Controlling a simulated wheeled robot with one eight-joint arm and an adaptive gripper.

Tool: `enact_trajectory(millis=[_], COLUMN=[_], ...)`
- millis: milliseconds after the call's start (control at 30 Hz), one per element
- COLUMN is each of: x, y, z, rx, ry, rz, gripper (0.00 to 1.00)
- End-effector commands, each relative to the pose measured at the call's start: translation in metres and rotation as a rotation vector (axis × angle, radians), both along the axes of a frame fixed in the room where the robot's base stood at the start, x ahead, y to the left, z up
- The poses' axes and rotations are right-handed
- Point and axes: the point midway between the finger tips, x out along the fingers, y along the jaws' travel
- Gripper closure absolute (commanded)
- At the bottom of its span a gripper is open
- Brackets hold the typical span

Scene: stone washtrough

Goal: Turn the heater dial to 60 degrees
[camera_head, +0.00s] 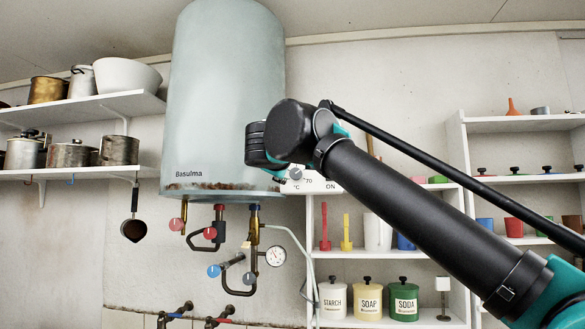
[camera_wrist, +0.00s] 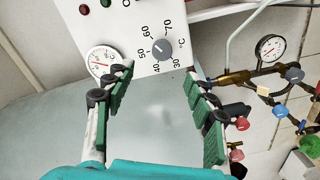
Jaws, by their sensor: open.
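The heater dial (camera_wrist: 163,49) is a round grey knob on a white control panel (camera_wrist: 130,62) in the wrist view. Numbers from 30 to 70 and °C ring it; I cannot tell for sure which number its mark faces. My gripper (camera_wrist: 152,76) is open, its green-padded fingers spread wide on either side below the dial, with nothing between them. The fingers look apart from the knob. In the head view the panel (camera_head: 318,184) shows only partly behind my arm, by the lower right of the grey-blue Basulma heater (camera_head: 225,95). My fingers are hidden there.
A round thermometer (camera_wrist: 102,60) sits on the panel beside the dial. Pipes with red and blue valves and a pressure gauge (camera_head: 276,256) hang below the heater. Shelves with pots (camera_head: 120,150) stand left; shelves with tins (camera_head: 403,300) stand right, behind my arm.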

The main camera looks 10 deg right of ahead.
Motion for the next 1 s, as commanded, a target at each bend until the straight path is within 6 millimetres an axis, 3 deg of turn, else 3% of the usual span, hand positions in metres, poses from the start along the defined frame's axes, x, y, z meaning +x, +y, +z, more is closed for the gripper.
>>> enact_trajectory(millis=[233,367,1000], x=[0.000,0.000,-0.022], y=[0.000,0.002,0.017], z=[-0.001,-0.006,-0.061], rx=[-0.017,-0.143,-1.521], ry=[0.002,0.020,0.271], rz=[0.000,-0.007,-0.260], gripper=[0.45,0.45,0.45])
